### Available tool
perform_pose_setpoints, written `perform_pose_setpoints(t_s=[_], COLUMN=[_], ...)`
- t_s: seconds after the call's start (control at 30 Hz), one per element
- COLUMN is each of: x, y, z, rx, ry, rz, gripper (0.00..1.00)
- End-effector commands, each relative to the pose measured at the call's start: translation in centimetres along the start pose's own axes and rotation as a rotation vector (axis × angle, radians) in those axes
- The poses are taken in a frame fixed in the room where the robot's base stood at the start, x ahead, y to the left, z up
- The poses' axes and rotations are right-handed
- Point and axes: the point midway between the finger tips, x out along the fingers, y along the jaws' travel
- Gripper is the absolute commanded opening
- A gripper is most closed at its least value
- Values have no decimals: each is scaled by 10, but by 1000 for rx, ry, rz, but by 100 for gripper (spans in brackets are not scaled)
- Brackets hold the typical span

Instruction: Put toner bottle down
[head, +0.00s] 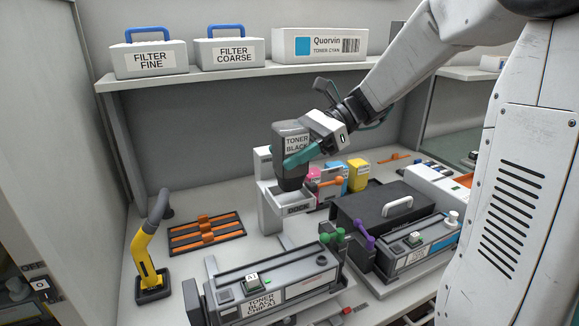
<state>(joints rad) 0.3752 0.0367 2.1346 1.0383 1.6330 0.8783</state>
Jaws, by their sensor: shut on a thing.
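The toner bottle (290,180) is dark grey with a white label reading "TONER BLACK". It is upright in my gripper (302,155), whose teal finger lies across its front. The far finger is hidden behind the bottle. The bottle's lower end is just above or inside the light grey dock (297,209), a small open tray on a stand marked "DOCK". I cannot tell whether the bottle touches the dock.
A black toner cartridge (262,284) lies in front of the dock. A black case with a white handle (398,206) stands to the right. Pink, blue and yellow bottles (358,176) are behind.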

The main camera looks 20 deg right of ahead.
Motion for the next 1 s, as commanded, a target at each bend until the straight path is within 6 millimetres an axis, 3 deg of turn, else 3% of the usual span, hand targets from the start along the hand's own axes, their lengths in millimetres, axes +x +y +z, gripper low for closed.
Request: perform_pose_setpoints(t_s=[0.3,0.67,0.7,0.73,1.0], x=[13,15,15,14,14], y=[0,0,0,0,0], z=[-31,-35,-35,-35,-34], rx=[0,0,0,0,-1], ry=[-1,-1,-1,-1,0], rz=[1,1,1,1,1], gripper=[29,29,67,76,78])
